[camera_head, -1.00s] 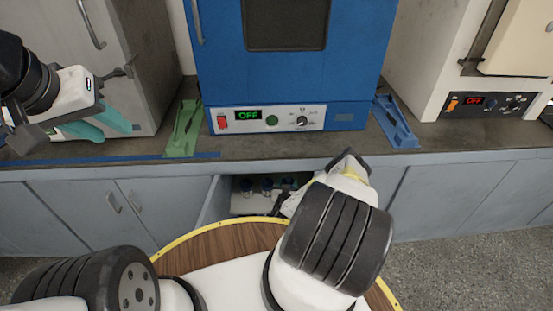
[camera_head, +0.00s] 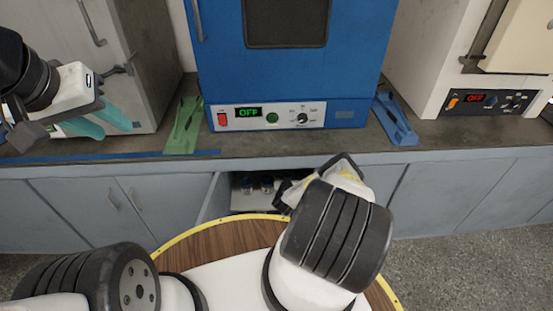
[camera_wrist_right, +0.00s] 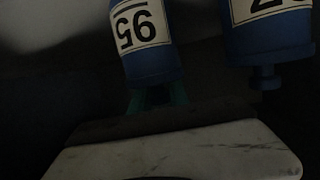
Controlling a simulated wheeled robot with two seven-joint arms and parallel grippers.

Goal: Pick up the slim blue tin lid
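Two blue tins with white number labels show in the right wrist view: one ahead of my gripper (camera_wrist_right: 145,42) and one at the upper right (camera_wrist_right: 272,35). The right tin has a small blue knob at its lower end, probably on its lid. My right gripper's teal fingertips (camera_wrist_right: 158,97) are at the lower end of the nearer tin, where its knob is hidden; the dark picture does not show whether they grip it. In the head view the right wrist hides this gripper. My left gripper (camera_head: 103,122) is open and empty above the counter at the left.
A blue oven (camera_head: 290,75), a green holder (camera_head: 185,127) and a blue holder (camera_head: 395,120) stand on the counter. Closed cabinet doors flank the drawer.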

